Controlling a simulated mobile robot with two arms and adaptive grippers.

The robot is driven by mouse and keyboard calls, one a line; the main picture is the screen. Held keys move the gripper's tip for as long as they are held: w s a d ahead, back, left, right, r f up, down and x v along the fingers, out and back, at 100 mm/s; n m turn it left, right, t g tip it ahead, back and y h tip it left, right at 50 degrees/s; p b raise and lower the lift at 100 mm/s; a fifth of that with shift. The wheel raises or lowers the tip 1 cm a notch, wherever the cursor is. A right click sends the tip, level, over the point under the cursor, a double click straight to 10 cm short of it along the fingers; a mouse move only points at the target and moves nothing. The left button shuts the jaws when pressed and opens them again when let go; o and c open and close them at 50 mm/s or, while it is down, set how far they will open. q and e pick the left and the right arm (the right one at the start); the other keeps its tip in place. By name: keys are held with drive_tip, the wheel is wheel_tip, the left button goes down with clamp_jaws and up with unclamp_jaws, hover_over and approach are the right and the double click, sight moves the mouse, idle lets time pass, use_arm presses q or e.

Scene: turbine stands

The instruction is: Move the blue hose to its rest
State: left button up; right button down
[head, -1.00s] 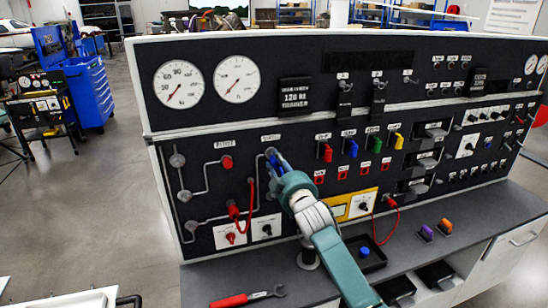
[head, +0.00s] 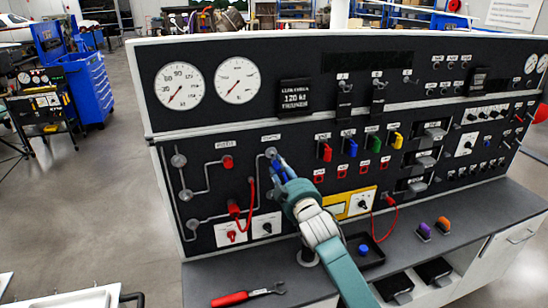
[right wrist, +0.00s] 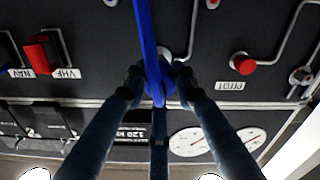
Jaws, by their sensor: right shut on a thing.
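The blue hose (right wrist: 147,40) runs down from the top of the right wrist view to the fingertips of my right gripper (right wrist: 160,80). My right gripper is shut on it, in front of the black panel. In the head view my right gripper (head: 280,168) is just below the round fitting (head: 271,153) at the end of a grey pipe line, with a bit of blue between its fingers. My arm hides most of the hose there, and I cannot tell its rest. My left gripper is not in view.
A red hose (head: 252,200) loops on the panel left of my arm. Red, blue, green and yellow levers (head: 352,147) are to the right. A red-handled wrench (head: 247,296) and a black tray (head: 364,251) with a blue cap lie on the grey counter (head: 215,280).

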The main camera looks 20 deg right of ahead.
wheel_tip(320, 180, down, 17)
drive_tip(key=s+n+b, duration=0.3)
drive_tip(key=n+b, duration=0.1)
drive_tip(key=b, duration=0.9)
drive_tip(key=shift+w+f+b, duration=0.2)
drive_tip(key=shift+w+b, duration=0.95)
drive_tip(key=shift+w, duration=1.25)
drive_tip(key=shift+w, duration=0.4)
drive_tip(key=shift+w, duration=0.3)
drive_tip(key=shift+w+b, duration=0.3)
drive_tip(key=shift+b, duration=0.05)
drive_tip(key=shift+w+r, duration=0.1)
drive_tip(key=shift+r, duration=0.2)
